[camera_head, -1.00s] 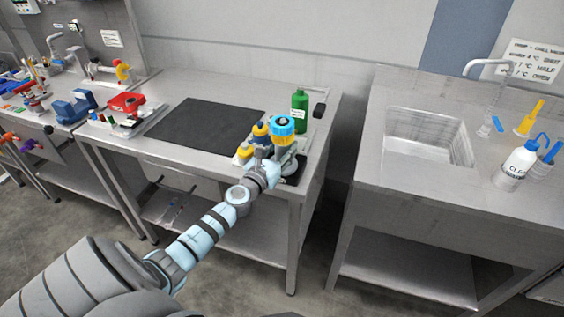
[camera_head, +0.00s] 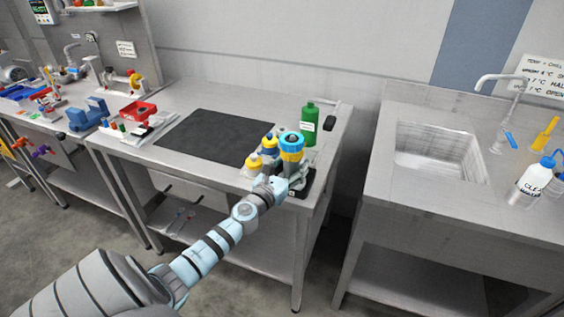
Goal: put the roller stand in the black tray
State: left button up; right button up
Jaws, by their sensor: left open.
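What appears to be the roller stand (camera_head: 291,147), with a blue and yellow top and a grey lower part, stands at the right front of the middle bench. It looks roughly upright. The black tray (camera_head: 308,182) shows beside and below its lower part, near the bench's front right corner. The stand's base is partly hidden, so I cannot tell how fully it rests in the tray. My left gripper (camera_head: 284,182) is open at the near side of the stand's lower part. I cannot tell whether its fingers touch it. My right gripper is not in view.
Yellow-topped and blue-topped bottles (camera_head: 262,155) stand close left of the stand. A green bottle (camera_head: 308,124) stands behind it. A dark mat (camera_head: 214,136) lies further left, bare. A sink (camera_head: 437,152) is in the bench at right, across a gap.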

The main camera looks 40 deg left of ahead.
pick_arm(q)
jog(key=s+d, duration=0.2)
jog(key=s, duration=0.9)
jog(key=s+a+f+n+g+y, duration=0.1)
jog(key=s+f+n+g, duration=0.15)
jog(key=f, duration=0.25)
jog(key=s+a+f+n+g, duration=0.1)
jog(key=a+f+n, duration=0.15)
jog(key=f, duration=0.25)
jog(key=s+a+f+n+g+y, duration=0.1)
jog(key=f+n, duration=0.2)
jog(key=f, duration=0.2)
jog(key=s+d+f+n+g+h, duration=0.1)
jog(key=s+d+f+n+g, duration=0.15)
jog(key=s+f+n, duration=0.6)
jog(key=s+d+f+n+g, duration=0.1)
jog(key=s+f+n+g, duration=0.35)
jog(key=f, duration=0.65)
jog(key=s+d+f+n+g+h, duration=0.1)
jog(key=s+d+f+n, duration=0.3)
jog(key=s, duration=0.3)
jog(key=s+d+f+n+g+h, duration=0.1)
jog(key=s+d+f+n+g, duration=0.1)
jog(key=s+d+f+n, duration=0.2)
jog(key=s+d+f+n+g+h, duration=0.1)
jog(key=s+d+f+n, duration=0.3)
jog(key=s, duration=0.6)
jog(key=shift+d+f+n+g+b, duration=0.15)
jog(key=shift+d+n+g+b, duration=0.35)
jog(key=shift+d, duration=0.7)
